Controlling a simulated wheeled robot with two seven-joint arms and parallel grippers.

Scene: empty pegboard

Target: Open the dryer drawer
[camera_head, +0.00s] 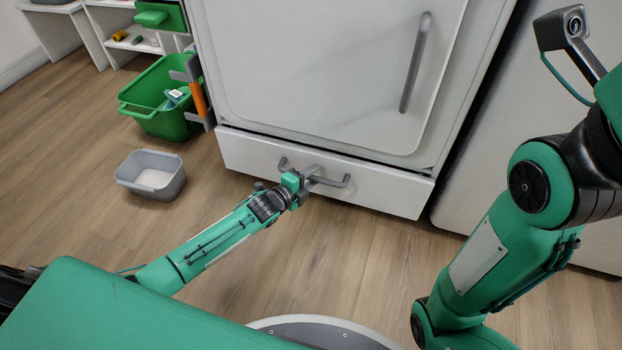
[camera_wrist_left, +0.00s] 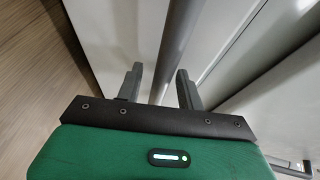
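The dryer drawer (camera_head: 240,155) is the low white front panel beneath the dryer door, and it looks flush with the dryer body. Its grey bar handle (camera_head: 336,182) runs across the middle of the panel. My left gripper (camera_head: 310,176) is at the handle, partly covering its middle. In the left wrist view, the two fingers of my left gripper (camera_wrist_left: 160,88) stand apart, with the grey handle bar (camera_wrist_left: 205,45) passing between them. Whether either finger touches the bar is unclear. My right arm shows at the right, but its gripper is out of the frame.
The white dryer (camera_head: 320,70) has a door with a long vertical grey handle (camera_head: 415,62). A green bin (camera_head: 165,118) and a small grey tub (camera_head: 140,186) stand on the floor at left. The wooden floor in front of the drawer is clear beside my arm.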

